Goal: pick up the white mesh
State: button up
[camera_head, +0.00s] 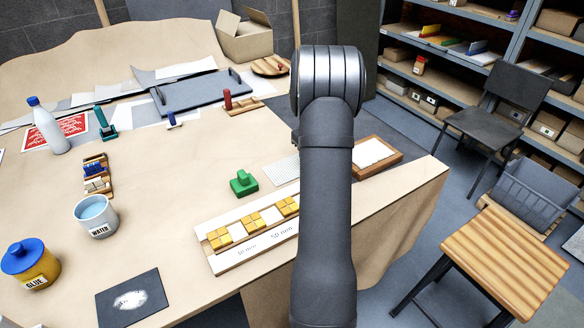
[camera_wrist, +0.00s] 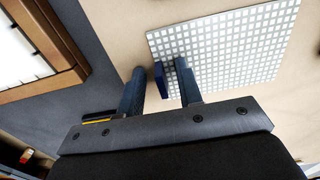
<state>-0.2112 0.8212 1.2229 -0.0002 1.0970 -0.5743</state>
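The white mesh (camera_head: 281,171) is a flat square-grid sheet lying on the table. In the head view, my dark arm hides its right part. In the wrist view the mesh (camera_wrist: 235,48) lies flat on the pale tabletop, beyond and right of my gripper (camera_wrist: 158,72). My gripper is open, its two dark fingers apart. The right finger overlaps the mesh's near left edge in the picture, and the left finger is over bare table beside it. A small dark blue piece shows by the right finger; I cannot tell whether it is part of the finger. The head view hides my fingers behind the arm.
A wooden frame with a white inside (camera_head: 388,158) lies right of my arm and shows left in the wrist view (camera_wrist: 53,88). A green block (camera_head: 243,184) stands left of the mesh. A wooden strip with yellow tiles (camera_head: 216,264) lies nearer. A water cup (camera_head: 96,216) stands farther left.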

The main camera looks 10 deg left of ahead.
grip_shut()
jog(key=shift+r, duration=0.15)
